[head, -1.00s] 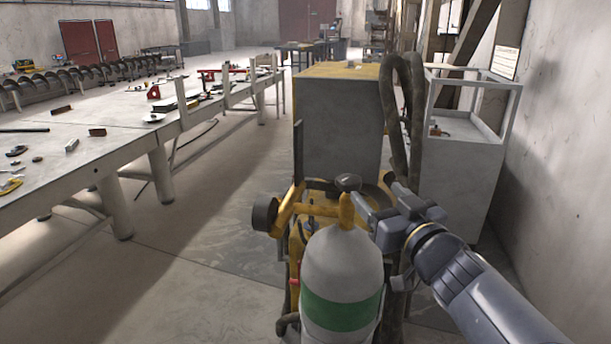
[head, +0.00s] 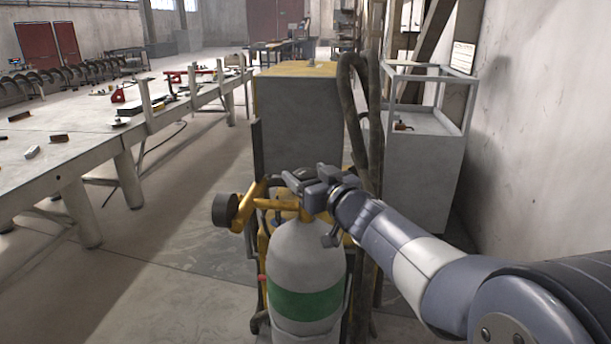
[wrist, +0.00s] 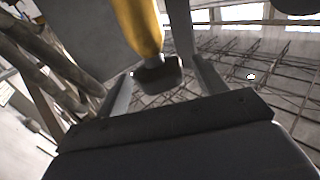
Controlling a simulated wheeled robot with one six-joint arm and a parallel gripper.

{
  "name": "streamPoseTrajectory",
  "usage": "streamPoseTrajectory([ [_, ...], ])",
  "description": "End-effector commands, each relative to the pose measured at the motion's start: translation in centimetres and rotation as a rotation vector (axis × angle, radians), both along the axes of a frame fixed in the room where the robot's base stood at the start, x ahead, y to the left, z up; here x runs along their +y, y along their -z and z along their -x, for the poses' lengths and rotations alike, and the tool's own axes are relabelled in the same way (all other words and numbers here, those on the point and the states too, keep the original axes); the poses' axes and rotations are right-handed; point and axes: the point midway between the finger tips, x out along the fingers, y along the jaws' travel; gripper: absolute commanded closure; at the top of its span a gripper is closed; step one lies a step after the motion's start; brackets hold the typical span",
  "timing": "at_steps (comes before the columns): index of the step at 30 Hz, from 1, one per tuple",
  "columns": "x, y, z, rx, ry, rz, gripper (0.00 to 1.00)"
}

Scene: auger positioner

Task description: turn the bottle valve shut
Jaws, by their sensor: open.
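The grey gas bottle (head: 300,252) with a green band stands upright in the middle of the head view. At its top are a yellow valve body (head: 270,204) and a dark valve knob (wrist: 157,74). My gripper (head: 306,182) is at the bottle's top and partly hides the knob in the head view. In the wrist view my gripper (wrist: 160,88) is open. The knob, on its yellow stem (wrist: 138,28), appears between the two fingers, with gaps visible on both sides. I cannot tell exactly how deep it sits between them.
A round grey gauge (head: 225,210) sticks out left of the valve. A grey cabinet (head: 298,125) stands behind the bottle, with dark hoses (head: 357,120) at its right. A long workbench (head: 90,150) runs along the left. Floor between bench and bottle is clear.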

Motion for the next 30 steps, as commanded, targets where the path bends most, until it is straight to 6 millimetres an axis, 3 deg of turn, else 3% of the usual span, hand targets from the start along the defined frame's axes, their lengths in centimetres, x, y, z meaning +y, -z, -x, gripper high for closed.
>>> streamPoseTrajectory([
  [13, 0.54, 0.02, -0.97, 0.000, 0.000, 0.001, 0.33],
  [27, 0.51, 0.00, -0.95, 0.000, 0.001, 0.001, 0.72],
  [30, 0.50, 0.00, -0.96, 0.000, 0.001, 0.001, 0.76],
])
